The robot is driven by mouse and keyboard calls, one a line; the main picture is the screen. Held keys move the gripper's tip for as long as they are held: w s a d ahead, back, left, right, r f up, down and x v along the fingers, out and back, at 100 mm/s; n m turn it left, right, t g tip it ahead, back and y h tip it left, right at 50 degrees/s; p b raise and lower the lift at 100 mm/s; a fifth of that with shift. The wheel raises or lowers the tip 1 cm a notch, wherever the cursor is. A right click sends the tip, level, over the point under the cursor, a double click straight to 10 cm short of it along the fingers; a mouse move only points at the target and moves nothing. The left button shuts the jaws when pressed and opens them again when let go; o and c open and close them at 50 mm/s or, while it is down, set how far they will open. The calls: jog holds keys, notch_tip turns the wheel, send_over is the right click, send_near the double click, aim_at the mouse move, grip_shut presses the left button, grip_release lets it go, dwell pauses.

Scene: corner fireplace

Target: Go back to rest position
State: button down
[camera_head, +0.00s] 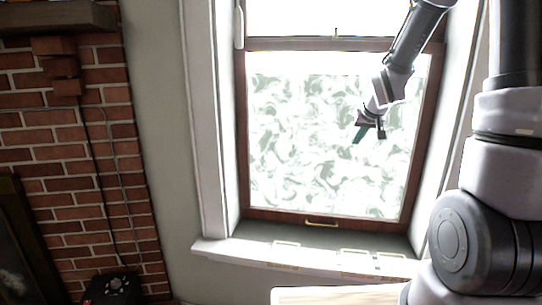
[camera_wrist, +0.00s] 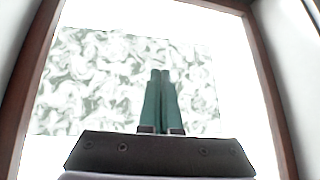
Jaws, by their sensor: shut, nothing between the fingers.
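My gripper (camera_head: 358,138) hangs in front of the window (camera_head: 320,140) in the head view, with its fingers pointing down and to the left. In the wrist view, the two green fingers of my gripper (camera_wrist: 160,75) lie side by side. They are shut with nothing between them. I cannot tell how far the fingertips are from the glass.
A windowsill (camera_head: 300,255) runs below the window, with a brass-coloured handle (camera_head: 321,223) on the lower sash. A pale surface (camera_head: 335,295) shows at the bottom edge. A brick fireplace wall (camera_head: 80,170) with a wooden mantel (camera_head: 60,17) stands at left.

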jog(key=s+a+r+m, duration=0.1)
jog(key=s+r, duration=0.4)
jog(key=s, duration=0.4)
jog(key=s+a+r+m+y, duration=0.1)
jog(key=s+r, duration=0.4)
jog(key=s, duration=0.4)
jog(key=s+a+r+m+g, duration=0.1)
jog(key=s+r, duration=0.5)
jog(key=s, duration=0.3)
jog(key=shift+s+y, duration=0.15)
jog(key=shift+y, duration=0.25)
